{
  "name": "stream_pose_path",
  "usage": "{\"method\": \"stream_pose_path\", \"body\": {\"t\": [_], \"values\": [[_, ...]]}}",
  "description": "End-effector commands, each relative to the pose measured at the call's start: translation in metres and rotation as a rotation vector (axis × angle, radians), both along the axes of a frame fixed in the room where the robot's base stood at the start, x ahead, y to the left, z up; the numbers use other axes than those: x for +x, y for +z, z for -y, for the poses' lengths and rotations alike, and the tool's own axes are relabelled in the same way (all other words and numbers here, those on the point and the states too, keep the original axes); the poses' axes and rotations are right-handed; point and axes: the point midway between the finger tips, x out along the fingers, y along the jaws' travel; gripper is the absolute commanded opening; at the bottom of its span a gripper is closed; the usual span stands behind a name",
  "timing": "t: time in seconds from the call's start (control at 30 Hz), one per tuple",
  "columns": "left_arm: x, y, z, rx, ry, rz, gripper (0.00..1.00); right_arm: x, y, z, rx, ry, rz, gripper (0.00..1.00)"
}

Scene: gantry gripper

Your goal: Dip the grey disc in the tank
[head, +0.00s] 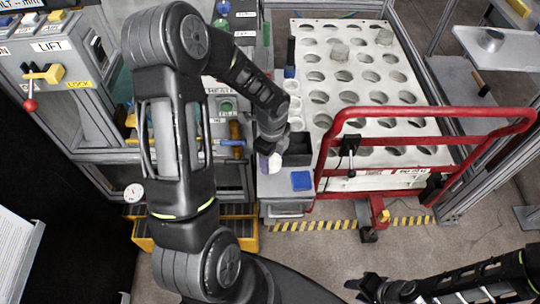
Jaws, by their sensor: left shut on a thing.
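My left gripper (268,158) points down over the front of the narrow grey bench (285,210), beside a black open box. It is shut on a small pale thing, mostly hidden by the fingers; I cannot tell what it is. I cannot pick out which is the task's disc, nor clearly identify the tank. My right gripper (358,288) is low at the bottom edge, apparently open and empty.
A red rail barrier (430,113) stands in front of the plate. The black box (298,150) and a blue block (301,180) are close to my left gripper. White cups (291,87) line the bench behind. A control panel (55,60) with levers is at left.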

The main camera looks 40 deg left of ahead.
Motion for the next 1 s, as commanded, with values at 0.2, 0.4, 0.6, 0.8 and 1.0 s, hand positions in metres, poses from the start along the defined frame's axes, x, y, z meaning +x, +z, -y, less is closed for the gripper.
{"method": "stream_pose_path", "body": {"t": [0.2, 0.4, 0.6, 0.8, 1.0], "values": [[0.015, 0.013, 0.007, 0.008, 0.132, 0.005, 0.18, 0.0, 0.0, 0.0, 0.0, 0.0, 0.0, 0.36], [0.05, 0.049, 0.03, 0.021, 0.505, 0.013, 0.18, 0.0, 0.0, 0.0, 0.0, 0.0, 0.0, 0.36], [0.084, 0.101, 0.071, 0.015, 1.006, 0.02, 0.18, 0.0, 0.0, 0.0, 0.0, 0.0, 0.0, 0.36], [0.1, 0.145, 0.109, 0.003, 1.39, 0.009, 0.18, 0.0, 0.0, 0.0, 0.0, 0.0, 0.0, 0.36], [0.103, 0.16, 0.123, 0.0, 1.535, 0.0, 0.18, 0.0, 0.0, 0.0, 0.0, 0.0, 0.0, 0.36]]}}
